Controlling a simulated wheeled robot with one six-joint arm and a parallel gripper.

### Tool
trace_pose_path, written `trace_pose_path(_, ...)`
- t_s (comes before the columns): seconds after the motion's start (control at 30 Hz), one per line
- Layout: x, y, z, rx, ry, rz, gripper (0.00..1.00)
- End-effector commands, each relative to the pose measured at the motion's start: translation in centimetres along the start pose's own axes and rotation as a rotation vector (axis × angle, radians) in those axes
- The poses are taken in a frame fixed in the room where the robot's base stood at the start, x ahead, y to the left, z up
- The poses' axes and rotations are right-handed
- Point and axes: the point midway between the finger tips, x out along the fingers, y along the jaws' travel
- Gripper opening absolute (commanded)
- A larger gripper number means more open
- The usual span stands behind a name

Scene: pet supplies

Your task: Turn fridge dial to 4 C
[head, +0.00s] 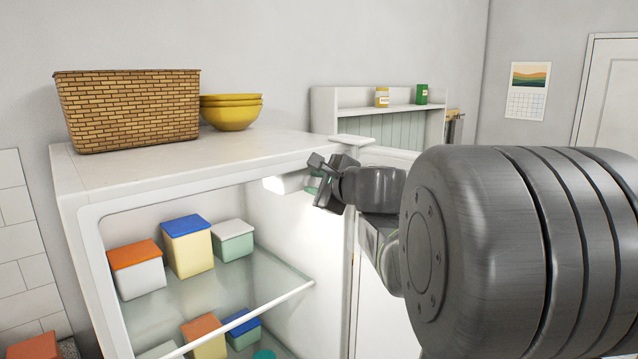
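The open white fridge (180,178) fills the left and middle of the head view. Under its top, at the upper right of the inside, is a small white housing with a lit end (277,184). A small green part (313,183), possibly the dial, shows beside this housing, mostly hidden behind my gripper (321,180). No dial markings or setting can be read. My dark gripper is at the fridge's upper right front, right at the green part. I cannot tell whether it touches the part or how far its fingers are apart.
Lidded boxes, such as a yellow one with a blue lid (188,248), stand on the glass shelf (240,310) and below it. A wicker basket (130,110) and stacked yellow bowls (231,111) stand on the fridge. My arm hides much of the right side.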

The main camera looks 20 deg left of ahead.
Motion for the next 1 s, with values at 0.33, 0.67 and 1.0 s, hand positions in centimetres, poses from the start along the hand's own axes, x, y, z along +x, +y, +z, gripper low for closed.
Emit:
trace_pose_path(0.33, 0.00, 0.03, -0.05, 0.017, -0.001, 0.006, 0.03)
trace_pose_path(0.67, 0.02, -0.06, -0.22, 0.174, -0.011, 0.052, 0.03)
trace_pose_path(1.0, 0.04, -0.28, -0.33, 0.474, -0.032, 0.142, 0.03)
